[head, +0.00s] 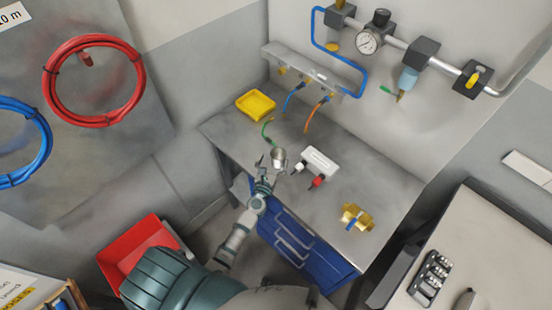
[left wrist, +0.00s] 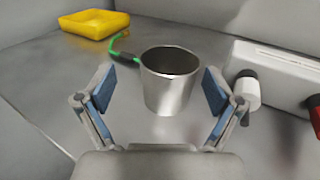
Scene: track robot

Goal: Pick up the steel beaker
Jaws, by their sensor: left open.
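The steel beaker (head: 279,157) stands upright on the grey workbench (head: 370,188), near its front edge. In the left wrist view the beaker (left wrist: 168,84) is a shiny, slightly tapered cup with a dark open mouth. My left gripper (head: 270,166) reaches in from the front of the bench and is close to the beaker. In the left wrist view my left gripper (left wrist: 160,92) is open, with its blue-padded fingers on either side of the beaker. Gaps show between the pads and the beaker. My right gripper is not in view.
A white box with plugs (head: 320,160) is right of the beaker. A green hose end (left wrist: 118,48) lies just behind it. A yellow tray (head: 256,105) sits at the back left, and a brass valve (head: 355,217) at the right. Blue drawers (head: 290,238) are below.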

